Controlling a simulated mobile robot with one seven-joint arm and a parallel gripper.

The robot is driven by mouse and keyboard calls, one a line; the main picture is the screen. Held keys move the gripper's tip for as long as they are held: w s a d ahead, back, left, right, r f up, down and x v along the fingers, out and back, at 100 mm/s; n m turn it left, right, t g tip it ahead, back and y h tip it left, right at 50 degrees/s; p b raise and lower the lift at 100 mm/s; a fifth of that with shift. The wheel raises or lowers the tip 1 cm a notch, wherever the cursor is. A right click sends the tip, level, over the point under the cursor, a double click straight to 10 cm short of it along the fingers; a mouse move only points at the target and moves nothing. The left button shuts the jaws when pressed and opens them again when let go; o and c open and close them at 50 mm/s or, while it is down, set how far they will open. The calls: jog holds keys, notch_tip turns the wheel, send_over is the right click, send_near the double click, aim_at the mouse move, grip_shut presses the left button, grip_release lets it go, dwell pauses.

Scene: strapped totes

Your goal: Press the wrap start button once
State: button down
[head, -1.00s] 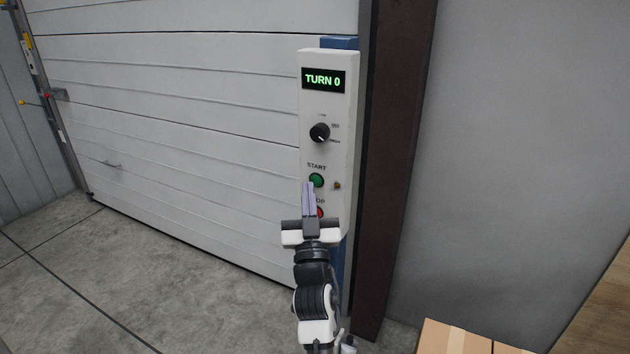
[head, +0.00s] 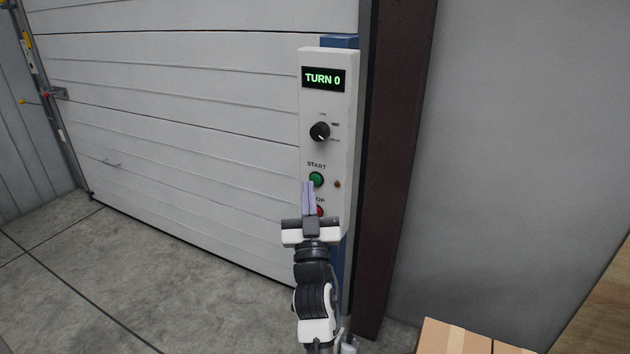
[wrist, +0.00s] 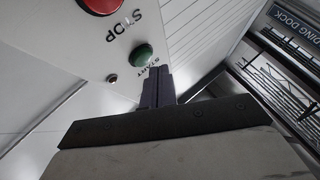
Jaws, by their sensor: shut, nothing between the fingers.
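The green start button (head: 316,179) sits on a white control panel (head: 343,190) under the label START. In the wrist view the green button (wrist: 141,55) stands out from the panel, upper left of my fingertips. My gripper (head: 308,184) is shut and empty. Its fingertips overlap the lower left of the button in the head view; in the wrist view (wrist: 156,70) they appear beside it, and I cannot tell whether they touch. The red stop button (head: 320,211) is partly hidden behind my fingers. The display (head: 323,79) reads TURN 0.
A black dial (head: 320,131) and a small brownish indicator (head: 337,184) are on the same panel. A dark brown post (head: 395,150) stands right of it, and a white sectional door (head: 190,130) is behind. A cardboard box (head: 450,338) is at bottom right.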

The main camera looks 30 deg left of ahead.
jog(key=shift+w, duration=0.2)
dwell(0.7)
jog(key=shift+w, duration=0.25)
jog(key=shift+w, duration=0.4)
dwell(0.5)
jog(key=shift+s, duration=0.1)
jog(key=shift+s+b, duration=0.4)
jog(key=shift+s, duration=0.3)
jog(key=shift+s, duration=0.1)
jog(key=s+b, duration=0.2)
jog(key=s, duration=0.2)
jog(key=shift+s+d, duration=0.15)
jog(key=shift+s, duration=0.25)
